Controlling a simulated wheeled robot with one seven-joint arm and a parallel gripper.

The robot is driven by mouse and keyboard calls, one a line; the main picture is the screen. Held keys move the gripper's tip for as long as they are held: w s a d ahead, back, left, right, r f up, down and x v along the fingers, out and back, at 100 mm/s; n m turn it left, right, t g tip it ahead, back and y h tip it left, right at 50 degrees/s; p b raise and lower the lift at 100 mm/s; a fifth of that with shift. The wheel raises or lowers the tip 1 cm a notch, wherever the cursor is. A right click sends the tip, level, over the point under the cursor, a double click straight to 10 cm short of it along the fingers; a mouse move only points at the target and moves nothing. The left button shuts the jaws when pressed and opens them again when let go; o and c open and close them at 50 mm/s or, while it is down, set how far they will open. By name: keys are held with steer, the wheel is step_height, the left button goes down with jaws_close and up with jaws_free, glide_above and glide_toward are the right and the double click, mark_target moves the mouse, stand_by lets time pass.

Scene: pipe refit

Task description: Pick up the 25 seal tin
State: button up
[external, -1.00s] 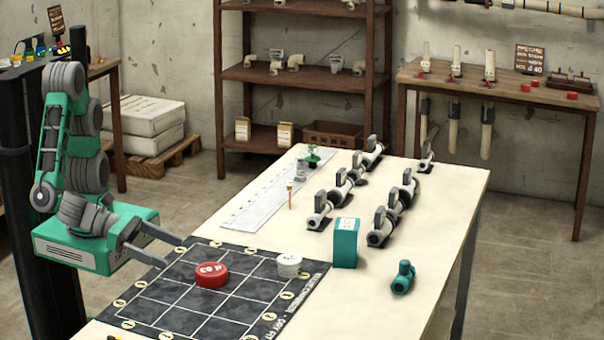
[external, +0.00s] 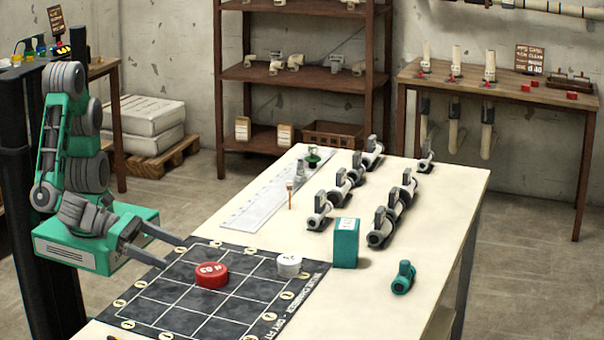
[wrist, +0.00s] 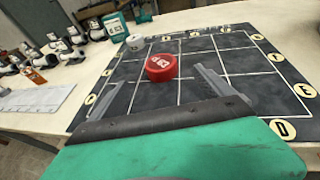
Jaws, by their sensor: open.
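A round red tin (external: 212,275) with a white marking on its lid sits on the dark gridded mat (external: 178,325); it also shows in the wrist view (wrist: 162,68). A smaller white tin (external: 289,264) stands near the mat's far right part, and shows behind and left of the red one in the wrist view (wrist: 135,42). I cannot read for sure which tin bears 25. My gripper (external: 175,253) is open and empty, above the mat's left edge, apart from both tins. In the wrist view its fingers point toward the red tin.
A teal box (external: 346,243) and a teal fitting (external: 403,277) stand right of the mat. Several grey pipe fittings with valves (external: 380,228) stand farther back. A pale ruled sheet (external: 262,197) lies at the table's left side. The table's right front is clear.

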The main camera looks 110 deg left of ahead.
stand_by(0.4)
steer(key=c, duration=0.3)
steer(key=shift+c, duration=0.2)
